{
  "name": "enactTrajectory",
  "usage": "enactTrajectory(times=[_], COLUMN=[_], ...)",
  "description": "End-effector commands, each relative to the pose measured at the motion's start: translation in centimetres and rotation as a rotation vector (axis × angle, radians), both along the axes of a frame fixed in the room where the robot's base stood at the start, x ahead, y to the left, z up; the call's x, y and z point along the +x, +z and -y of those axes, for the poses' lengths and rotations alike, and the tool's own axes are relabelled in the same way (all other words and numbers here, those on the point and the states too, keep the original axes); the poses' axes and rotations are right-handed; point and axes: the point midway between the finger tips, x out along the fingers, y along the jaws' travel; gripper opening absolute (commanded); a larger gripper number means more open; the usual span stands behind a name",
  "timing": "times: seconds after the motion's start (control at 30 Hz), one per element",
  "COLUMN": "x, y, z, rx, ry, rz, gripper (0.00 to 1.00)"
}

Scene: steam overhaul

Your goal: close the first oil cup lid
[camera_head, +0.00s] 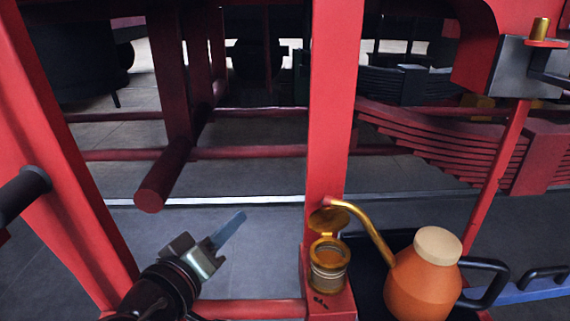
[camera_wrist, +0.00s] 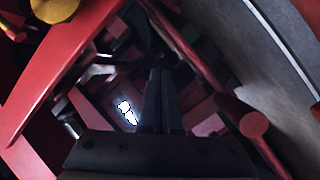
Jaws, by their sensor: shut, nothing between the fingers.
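The brass oil cup (camera_head: 329,278) stands on a red ledge at the foot of a red post in the head view. Its round lid (camera_head: 329,221) is tipped up, open, above the cup's mouth. My gripper (camera_head: 239,217) is to the left of the cup, apart from it, pointing up and to the right. Its fingers are together and hold nothing; they also show in the wrist view (camera_wrist: 161,73). A yellow round part (camera_wrist: 55,8) is cut off at the wrist view's top left; I cannot tell what it is.
An orange oil can (camera_head: 420,284) with a long brass spout stands right of the cup, its spout tip close to the lid. A red post (camera_head: 334,110) rises behind the cup. A red bar (camera_head: 163,180) juts out at the upper left.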

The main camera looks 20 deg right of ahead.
Motion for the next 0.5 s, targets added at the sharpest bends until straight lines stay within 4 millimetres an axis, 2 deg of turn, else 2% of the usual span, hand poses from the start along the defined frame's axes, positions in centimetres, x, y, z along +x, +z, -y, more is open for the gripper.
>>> enactTrajectory(times=[0.03,0.2,0.33,0.5], x=[-0.7,-4.4,-6.7,-8.0], y=[0.7,0.5,1.2,1.7], z=[0.2,0.9,0.5,0.3], rx=[-0.076,-0.339,-0.492,-0.584], ry=[-0.068,-0.289,-0.399,-0.462], rz=[-0.092,-0.291,-0.356,-0.379], gripper=[0.0,0.0,0.0,0.0])
